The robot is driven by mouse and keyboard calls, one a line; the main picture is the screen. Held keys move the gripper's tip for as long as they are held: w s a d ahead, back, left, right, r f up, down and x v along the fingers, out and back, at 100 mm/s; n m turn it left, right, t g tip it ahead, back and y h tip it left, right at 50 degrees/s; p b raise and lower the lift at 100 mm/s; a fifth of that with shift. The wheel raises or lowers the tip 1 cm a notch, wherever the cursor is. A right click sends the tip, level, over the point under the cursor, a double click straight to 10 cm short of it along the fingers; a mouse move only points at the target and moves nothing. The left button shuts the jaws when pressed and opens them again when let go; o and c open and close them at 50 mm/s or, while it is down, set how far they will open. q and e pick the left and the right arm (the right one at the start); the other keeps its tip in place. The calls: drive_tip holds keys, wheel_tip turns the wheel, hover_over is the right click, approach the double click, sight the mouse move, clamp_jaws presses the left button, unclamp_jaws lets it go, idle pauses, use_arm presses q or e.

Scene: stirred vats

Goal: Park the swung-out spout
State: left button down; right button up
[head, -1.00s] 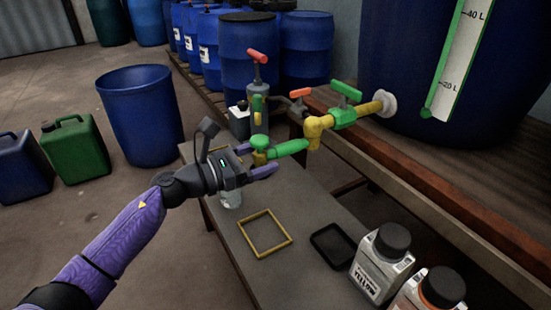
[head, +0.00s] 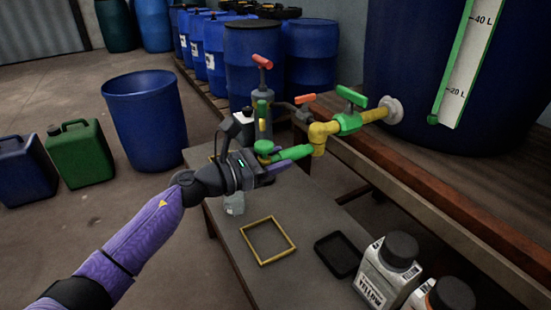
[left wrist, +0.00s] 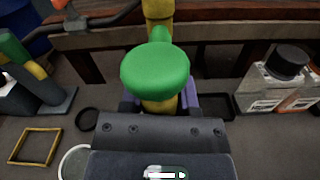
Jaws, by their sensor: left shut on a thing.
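The spout (head: 294,152) has a green sleeve and a yellow elbow, and juts left from the big blue vat's tap over the low table. A green round knob (head: 263,146) tops its free end. My left gripper (head: 268,172) is shut on the spout's outer end, just below the knob. In the left wrist view, the same knob (left wrist: 155,70) hides most of the grip; yellow shows beneath it between the jaws. The tap's green handle (head: 351,96) sits above the pipe between elbow and vat. My right gripper is out of view.
The vat (head: 400,60) stands on a wooden bench (head: 440,180). The low table holds a yellow square frame (head: 289,246), a black tray (head: 338,255) and labelled bottles (head: 385,275). A red-handled device (head: 262,85) stands close behind the gripper. An open blue barrel (head: 147,125) stands left.

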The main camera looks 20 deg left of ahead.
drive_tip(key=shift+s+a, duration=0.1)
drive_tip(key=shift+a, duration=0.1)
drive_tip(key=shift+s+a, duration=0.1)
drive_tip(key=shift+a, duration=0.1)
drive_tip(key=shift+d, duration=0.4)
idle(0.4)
